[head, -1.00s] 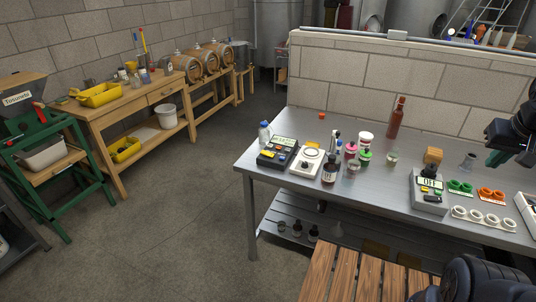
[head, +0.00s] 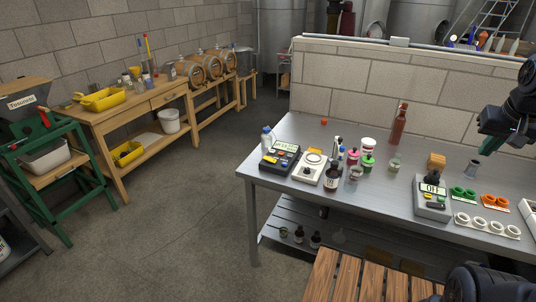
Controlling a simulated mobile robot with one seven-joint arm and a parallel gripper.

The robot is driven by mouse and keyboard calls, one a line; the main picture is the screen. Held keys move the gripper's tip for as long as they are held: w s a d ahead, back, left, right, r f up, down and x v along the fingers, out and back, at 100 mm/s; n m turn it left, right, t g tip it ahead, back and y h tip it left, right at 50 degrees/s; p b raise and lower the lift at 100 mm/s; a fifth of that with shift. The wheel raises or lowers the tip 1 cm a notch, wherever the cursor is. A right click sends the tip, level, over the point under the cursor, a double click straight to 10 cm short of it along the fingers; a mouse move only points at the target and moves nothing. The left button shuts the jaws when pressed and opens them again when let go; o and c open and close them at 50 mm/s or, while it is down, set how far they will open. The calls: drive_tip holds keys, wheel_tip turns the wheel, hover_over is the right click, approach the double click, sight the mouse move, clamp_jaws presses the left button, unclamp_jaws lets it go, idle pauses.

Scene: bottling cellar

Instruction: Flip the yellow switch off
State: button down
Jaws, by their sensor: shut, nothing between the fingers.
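A grey box with a display reading OFF (head: 433,189) stands on the steel bench at the right. Small coloured controls, seemingly yellow and green, sit on its front below the display; their exact positions are too small to tell. A black device with a display (head: 281,157) stands at the bench's left end and has a yellow part (head: 269,159) on its front. I cannot tell which of these yellow parts is the switch.
A white scale (head: 308,167), dark bottle (head: 332,178) and small jars crowd the bench's left half. Green rings (head: 463,194), orange rings (head: 495,202) and a white holder (head: 487,224) lie right of the box.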

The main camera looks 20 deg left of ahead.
drive_tip(key=w+a+r+g, duration=0.1)
drive_tip(key=w+a+r, duration=0.2)
drive_tip(key=w+a, duration=0.9)
drive_tip(key=w+a+f+g+y, duration=0.1)
drive_tip(key=w+a, duration=0.4)
drive_tip(key=a, duration=0.3)
drive_tip(key=w+a+f, duration=0.2)
drive_tip(key=w+a, duration=0.4)
drive_tip(key=a, duration=0.2)
drive_tip(key=g, duration=0.2)
hover_over(267, 157)
drive_tip(key=d, duration=0.2)
wheel_tip(267, 157, down, 20)
drive_tip(key=shift+d, duration=0.25)
drive_tip(key=f, duration=0.4)
drive_tip(key=a+f, duration=0.1)
drive_tip(key=f, duration=0.4)
drive_tip(key=a+f, duration=0.1)
drive_tip(key=f, duration=0.4)
drive_tip(key=shift+a, duration=0.1)
